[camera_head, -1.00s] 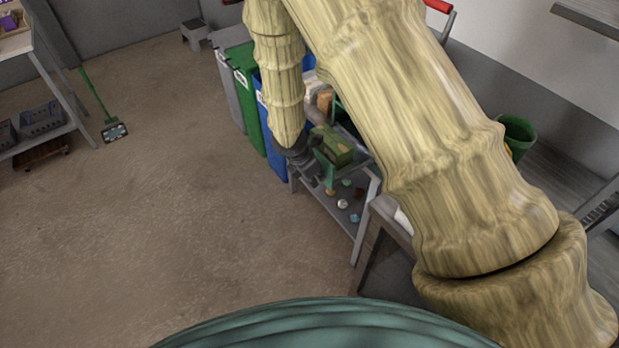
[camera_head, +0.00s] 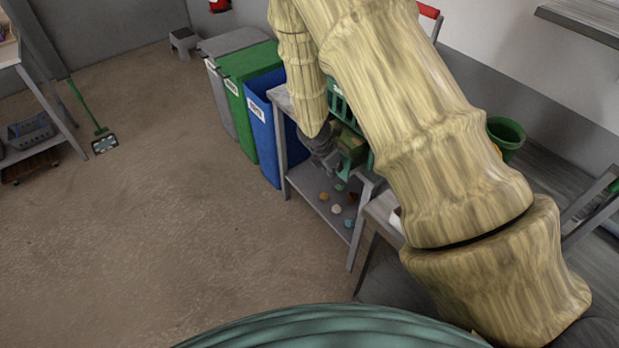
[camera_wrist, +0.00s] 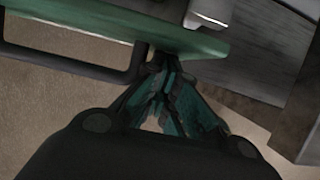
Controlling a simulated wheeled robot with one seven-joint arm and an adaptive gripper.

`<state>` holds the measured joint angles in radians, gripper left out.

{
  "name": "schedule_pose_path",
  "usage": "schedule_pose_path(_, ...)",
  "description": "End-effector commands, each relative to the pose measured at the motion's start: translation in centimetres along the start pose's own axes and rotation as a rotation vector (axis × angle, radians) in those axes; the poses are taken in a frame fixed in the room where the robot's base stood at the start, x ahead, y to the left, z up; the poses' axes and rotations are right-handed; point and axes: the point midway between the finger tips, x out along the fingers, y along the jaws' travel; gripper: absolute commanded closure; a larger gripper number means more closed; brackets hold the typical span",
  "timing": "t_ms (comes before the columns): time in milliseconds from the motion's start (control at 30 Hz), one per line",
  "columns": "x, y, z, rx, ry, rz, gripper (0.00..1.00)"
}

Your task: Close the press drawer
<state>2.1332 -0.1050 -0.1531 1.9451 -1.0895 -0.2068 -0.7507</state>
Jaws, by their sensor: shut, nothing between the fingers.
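The green press drawer front (camera_wrist: 135,28) crosses the top left of the wrist view, with a dark bar handle (camera_wrist: 80,62) along it. My gripper (camera_wrist: 163,75) is shut and empty. Its fingertips are at the lower edge of the green front, just right of the handle's end; I cannot tell whether they touch it. In the head view my gripper (camera_head: 322,155) is beside the green-edged drawer (camera_head: 352,150) at the small grey stand. My arm hides much of the press there, so how far the drawer is out is unclear.
Grey, green (camera_head: 248,110) and blue (camera_head: 265,135) bins stand left of the grey stand (camera_head: 318,198), whose lower shelf holds several small balls. A green bucket (camera_head: 506,138) is at the right. The floor at the left is mostly clear.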

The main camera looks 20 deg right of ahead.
Motion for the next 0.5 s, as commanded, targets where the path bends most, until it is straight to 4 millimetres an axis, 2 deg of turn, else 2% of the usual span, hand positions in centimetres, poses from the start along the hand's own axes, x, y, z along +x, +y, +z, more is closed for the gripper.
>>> schedule_pose_path(33,0.3,-0.1,1.2,0.004,0.001,-0.002,1.00)
schedule_pose_path(200,1.6,-0.1,4.5,0.003,0.001,-0.002,1.00)
schedule_pose_path(500,3.1,0.0,7.9,0.000,0.001,-0.001,1.00)
